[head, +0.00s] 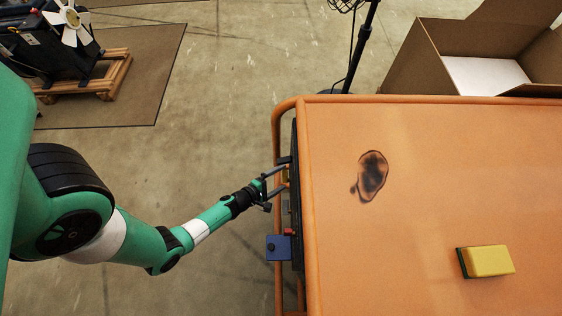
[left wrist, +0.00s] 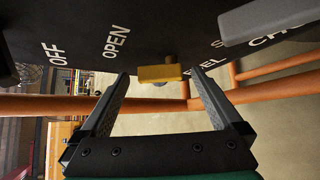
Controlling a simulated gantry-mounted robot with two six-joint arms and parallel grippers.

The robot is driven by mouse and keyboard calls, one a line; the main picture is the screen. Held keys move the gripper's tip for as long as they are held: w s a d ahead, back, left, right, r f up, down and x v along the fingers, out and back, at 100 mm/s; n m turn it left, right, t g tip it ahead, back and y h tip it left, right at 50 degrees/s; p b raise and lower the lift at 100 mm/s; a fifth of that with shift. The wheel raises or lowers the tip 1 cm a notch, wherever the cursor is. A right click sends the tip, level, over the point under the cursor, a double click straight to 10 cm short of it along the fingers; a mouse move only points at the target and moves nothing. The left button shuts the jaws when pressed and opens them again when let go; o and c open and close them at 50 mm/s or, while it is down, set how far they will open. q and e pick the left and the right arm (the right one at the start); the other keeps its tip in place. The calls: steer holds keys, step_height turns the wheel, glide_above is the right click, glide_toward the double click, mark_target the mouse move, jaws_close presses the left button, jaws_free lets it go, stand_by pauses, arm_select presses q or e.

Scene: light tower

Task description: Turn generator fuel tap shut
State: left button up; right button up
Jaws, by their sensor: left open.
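The yellow fuel tap (left wrist: 158,74) sticks out of the generator's black panel (left wrist: 85,30). The words OPEN and a partly hidden FUEL are printed on either side of it. My left gripper (left wrist: 159,76) is open, with one finger on each side of the tap in the left wrist view; I cannot tell whether either finger touches it. In the head view my left gripper (head: 281,177) reaches the left side of the orange generator (head: 430,200), and a little of the yellow tap (head: 287,174) shows there. My right gripper is not in view.
An orange frame bar (left wrist: 50,105) runs beside the panel. A grey lever (left wrist: 268,18) juts out near the choke label. A blue box (head: 279,248) sits on the panel side. A yellow sponge (head: 488,261) lies on the orange top. Open floor (head: 215,120) lies left.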

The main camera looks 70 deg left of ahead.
arm_select(q)
steer(key=shift+w+a+f, duration=0.15)
steer(key=shift+w+f, duration=0.05)
steer(key=shift+w, duration=0.1)
steer(key=c, duration=1.4)
steer(key=n+g+h+p, duration=0.1)
steer(key=h+p, duration=0.1)
steer(key=a+n+g+h+p, duration=0.1)
steer(key=n+h+p, duration=0.1)
steer(key=h, duration=0.1)
steer(key=f+n+g+h+p, duration=0.1)
steer(key=h+p, duration=0.1)
steer(key=shift+w+a+n+g+h, duration=0.2)
steer(key=shift+a+n+g+h, duration=0.1)
steer(key=shift+n+g, duration=0.1)
steer(key=shift+r, duration=0.1)
